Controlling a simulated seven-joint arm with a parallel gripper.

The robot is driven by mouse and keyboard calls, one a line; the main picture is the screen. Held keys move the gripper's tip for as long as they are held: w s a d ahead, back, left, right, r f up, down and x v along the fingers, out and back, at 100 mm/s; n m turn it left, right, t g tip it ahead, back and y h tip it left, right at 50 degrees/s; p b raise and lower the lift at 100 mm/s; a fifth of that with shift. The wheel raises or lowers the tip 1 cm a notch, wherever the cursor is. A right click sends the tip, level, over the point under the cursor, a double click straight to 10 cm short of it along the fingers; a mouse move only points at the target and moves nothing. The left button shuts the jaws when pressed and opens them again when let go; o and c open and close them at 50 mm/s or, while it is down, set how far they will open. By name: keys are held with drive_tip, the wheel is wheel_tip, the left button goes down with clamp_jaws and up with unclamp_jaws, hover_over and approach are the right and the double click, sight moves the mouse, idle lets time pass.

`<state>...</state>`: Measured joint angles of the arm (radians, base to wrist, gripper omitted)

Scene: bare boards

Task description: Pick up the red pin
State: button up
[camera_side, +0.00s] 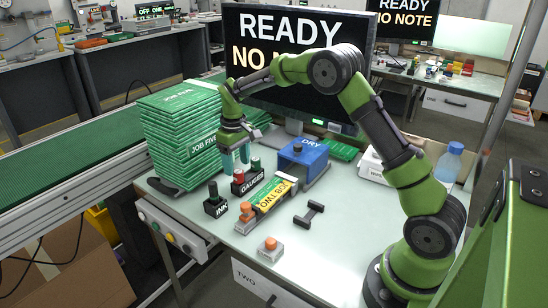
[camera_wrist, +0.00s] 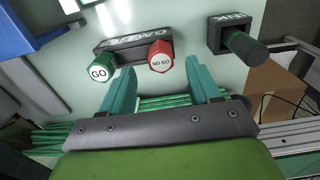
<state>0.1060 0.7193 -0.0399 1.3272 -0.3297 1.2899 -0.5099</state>
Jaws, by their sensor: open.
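The red pin, its hex end marked NO GO, stands in the dark GAUGES block (camera_side: 248,183). In the wrist view the red pin (camera_wrist: 161,57) shows between and just beyond my two teal fingertips. In the side view the red pin (camera_side: 238,176) is small and close below the fingers. The green pin (camera_side: 256,163), marked GO in the wrist view (camera_wrist: 98,73), stands in the same block. My gripper (camera_side: 236,160) is open and empty, pointing down over the block; its fingers also show in the wrist view (camera_wrist: 163,78). I cannot tell whether a finger touches a pin.
The INK holder (camera_side: 215,202) stands left of the block. A JOB TWO board (camera_side: 272,196) lies in front. A blue DRY box (camera_side: 303,158) is behind right. A tall stack of green boards (camera_side: 184,135) rises at left.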

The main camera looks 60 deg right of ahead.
sight(238, 171)
wheel_tip(238, 171, down, 4)
drive_tip(key=shift+s+a, duration=0.1)
drive_tip(key=c, duration=1.1)
